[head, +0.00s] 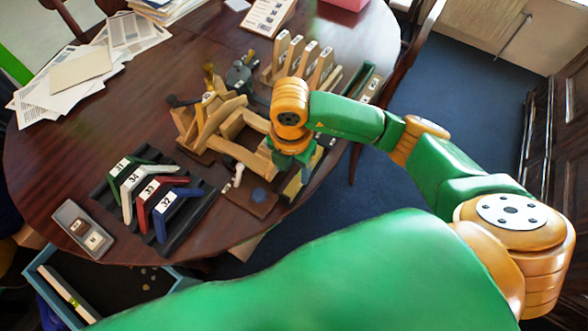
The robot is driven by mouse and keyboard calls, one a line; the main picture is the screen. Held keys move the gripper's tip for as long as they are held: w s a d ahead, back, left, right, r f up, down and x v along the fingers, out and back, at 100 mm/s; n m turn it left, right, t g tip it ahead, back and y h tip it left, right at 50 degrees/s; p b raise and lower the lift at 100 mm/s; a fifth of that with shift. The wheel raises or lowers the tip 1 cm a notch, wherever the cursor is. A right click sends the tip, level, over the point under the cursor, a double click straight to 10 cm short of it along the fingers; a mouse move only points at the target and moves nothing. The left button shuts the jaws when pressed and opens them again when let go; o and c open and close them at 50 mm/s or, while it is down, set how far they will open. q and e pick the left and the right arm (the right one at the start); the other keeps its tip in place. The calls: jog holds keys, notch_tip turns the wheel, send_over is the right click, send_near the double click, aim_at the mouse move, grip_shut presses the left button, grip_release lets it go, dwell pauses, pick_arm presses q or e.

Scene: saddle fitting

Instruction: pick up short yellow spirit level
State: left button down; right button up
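My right gripper (297,172) points down at the right edge of the wooden table, below its orange wrist. Its fingertips are small and partly hidden by the wrist, so I cannot tell whether they are open or shut. A narrow dark green holder with a pale yellowish strip (291,188) lies right under and beside the gripper. I cannot tell whether this strip is the short yellow spirit level, or whether the gripper touches it. No other piece is clearly a yellow spirit level. My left gripper is not in view.
A wooden fixture (215,125) stands left of my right gripper. A black rack (160,205) holds numbered angled pieces. Numbered wooden blocks (300,60) stand behind, near a green tray (357,84). A grey box (82,229) lies front left; papers (70,80) lie back left. The left-middle tabletop is clear.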

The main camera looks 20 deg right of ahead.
jog(key=shift+g+y, duration=0.3)
jog(key=d+f, duration=0.1)
jog(key=f, duration=0.1)
jog(key=w+d+f, duration=0.1)
jog(key=f, duration=0.1)
jog(key=d+f, duration=0.2)
jog(key=shift+w+f+p, duration=0.2)
jog(key=shift+w+p, duration=0.15)
jog(key=shift+p, duration=0.05)
jog(key=shift+s+a+f, duration=0.1)
jog(key=shift+a+f, duration=0.1)
jog(key=shift+f, duration=0.15)
jog(key=shift+s+a+r, duration=0.15)
jog(key=shift+s+a, duration=0.25)
jog(key=shift+a, duration=0.25)
jog(key=shift+c, duration=0.7)
jog(key=shift+w+d, duration=0.15)
jog(key=shift+w, duration=0.05)
jog(key=c, duration=0.7)
grip_shut()
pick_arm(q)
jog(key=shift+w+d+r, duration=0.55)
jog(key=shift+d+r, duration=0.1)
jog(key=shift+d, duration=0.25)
